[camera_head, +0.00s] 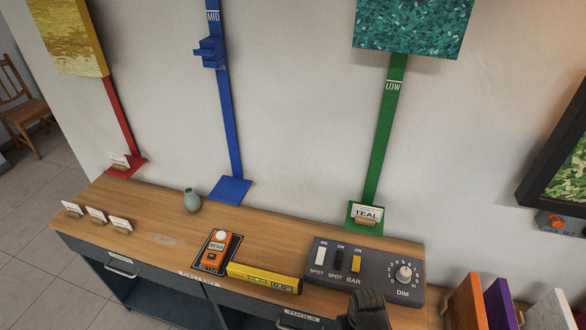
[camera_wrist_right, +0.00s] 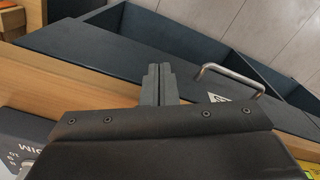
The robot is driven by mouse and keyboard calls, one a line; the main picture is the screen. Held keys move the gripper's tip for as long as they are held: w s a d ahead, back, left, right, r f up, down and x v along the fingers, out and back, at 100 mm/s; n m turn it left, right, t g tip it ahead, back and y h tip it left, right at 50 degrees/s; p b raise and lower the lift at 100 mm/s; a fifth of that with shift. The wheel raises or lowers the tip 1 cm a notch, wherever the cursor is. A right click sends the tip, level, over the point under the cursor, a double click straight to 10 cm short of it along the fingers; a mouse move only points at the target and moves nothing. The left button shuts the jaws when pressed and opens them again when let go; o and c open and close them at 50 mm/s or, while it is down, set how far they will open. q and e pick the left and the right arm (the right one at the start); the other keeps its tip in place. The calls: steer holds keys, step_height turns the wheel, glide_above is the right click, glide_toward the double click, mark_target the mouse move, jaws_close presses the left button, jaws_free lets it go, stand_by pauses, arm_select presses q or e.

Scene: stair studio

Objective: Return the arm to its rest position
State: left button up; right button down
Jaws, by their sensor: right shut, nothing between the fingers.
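My right gripper (camera_head: 367,310) shows at the bottom edge of the head view, in front of the lower edge of the dark control panel (camera_head: 330,272). It is dark grey. In the right wrist view its two fingers (camera_wrist_right: 160,85) are pressed together with nothing between them. They appear over the front of the cabinet, near a metal drawer handle (camera_wrist_right: 230,78); the exact gap to it is hard to tell. Most of my right arm is out of frame in the head view. My left gripper is not in view.
The wooden counter (camera_head: 150,215) holds a small vase (camera_head: 192,200), an orange meter (camera_head: 217,250), a yellow level (camera_head: 263,279) and several white cards. Red, blue (camera_head: 224,120) and green (camera_head: 385,130) posts stand along the wall. Coloured panels (camera_head: 467,302) stand at the lower right.

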steer(key=s+d+f+m+b, duration=0.1)
steer(key=s+d+f+b, duration=0.25)
steer(key=s+f, duration=0.7)
steer(key=s+d+f+b, duration=0.35)
steer(key=s+f, duration=0.35)
steer(key=f, duration=0.6)
steer(key=s+d+f+b, duration=0.1)
steer(key=s+d+f, duration=0.1)
steer(key=s, duration=0.3)
steer(key=s+d+f+m+b, duration=0.1)
steer(key=s+d+f, duration=0.1)
steer(key=s, duration=0.4)
steer(key=s+d+f+t+h+b, duration=0.1)
steer(key=s+d+f, duration=0.2)
steer(key=s, duration=0.3)
steer(key=shift+f+m, duration=0.4)
steer(key=shift+f, duration=0.15)
